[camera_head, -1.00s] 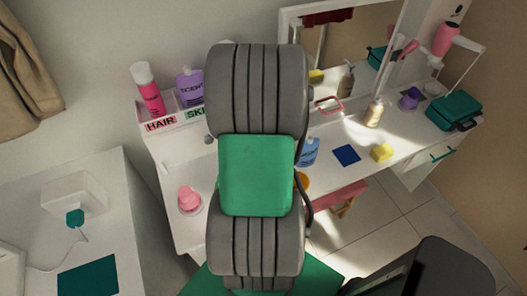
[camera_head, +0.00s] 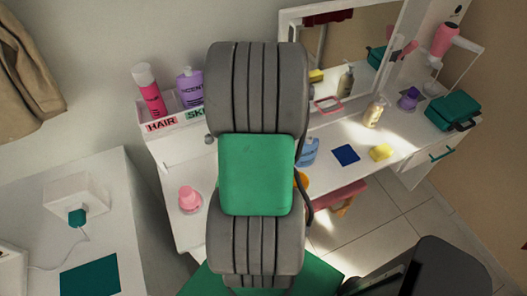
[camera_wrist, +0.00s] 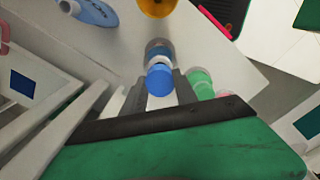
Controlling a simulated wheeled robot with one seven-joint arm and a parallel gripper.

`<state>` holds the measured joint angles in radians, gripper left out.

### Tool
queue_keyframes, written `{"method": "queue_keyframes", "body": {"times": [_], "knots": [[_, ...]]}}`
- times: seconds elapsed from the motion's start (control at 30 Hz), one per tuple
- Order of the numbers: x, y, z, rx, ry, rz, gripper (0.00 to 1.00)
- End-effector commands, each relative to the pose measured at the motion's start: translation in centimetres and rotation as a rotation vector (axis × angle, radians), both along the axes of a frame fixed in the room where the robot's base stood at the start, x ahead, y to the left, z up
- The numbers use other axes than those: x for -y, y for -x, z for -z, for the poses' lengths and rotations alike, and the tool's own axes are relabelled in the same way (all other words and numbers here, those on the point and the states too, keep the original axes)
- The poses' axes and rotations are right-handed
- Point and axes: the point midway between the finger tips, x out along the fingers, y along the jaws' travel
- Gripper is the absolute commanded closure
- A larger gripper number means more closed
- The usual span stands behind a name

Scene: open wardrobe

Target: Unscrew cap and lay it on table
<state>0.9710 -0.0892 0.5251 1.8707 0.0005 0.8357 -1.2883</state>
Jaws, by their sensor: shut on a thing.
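In the wrist view my gripper (camera_wrist: 160,98) is closed around a round blue cap (camera_wrist: 160,82), one finger on each side. Just beyond the cap, in line with it, is a grey and blue bottle (camera_wrist: 159,47) over the white table (camera_wrist: 120,50). The cap overlaps the bottle's near end, so I cannot tell whether the two are apart. In the head view my arm hides the gripper, the cap and that bottle; the white table (camera_head: 370,135) shows on both sides of it.
A pink item (camera_head: 189,197) is at left. A teal case (camera_head: 453,110) is at the far right. Bare table lies between them.

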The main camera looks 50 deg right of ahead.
Motion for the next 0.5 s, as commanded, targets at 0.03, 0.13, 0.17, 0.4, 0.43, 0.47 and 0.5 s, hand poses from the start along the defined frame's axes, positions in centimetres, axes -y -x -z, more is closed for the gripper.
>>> {"method": "queue_keyframes", "body": {"times": [0.03, 0.13, 0.17, 0.4, 0.43, 0.47, 0.5], "knots": [[0.00, 0.00, -0.19, 0.000, 0.000, 0.000, 1.00], [0.00, 0.00, -0.22, 0.000, 0.000, 0.000, 1.00], [0.00, 0.00, -0.21, 0.000, 0.000, 0.000, 1.00], [0.01, 0.00, -0.38, 0.000, 0.000, 0.000, 1.00], [0.01, 0.00, -0.50, 0.000, 0.000, 0.000, 1.00], [0.01, 0.00, -0.66, 0.000, 0.001, 0.000, 1.00], [0.02, -0.01, -0.91, 0.000, 0.001, 0.000, 1.00]]}}
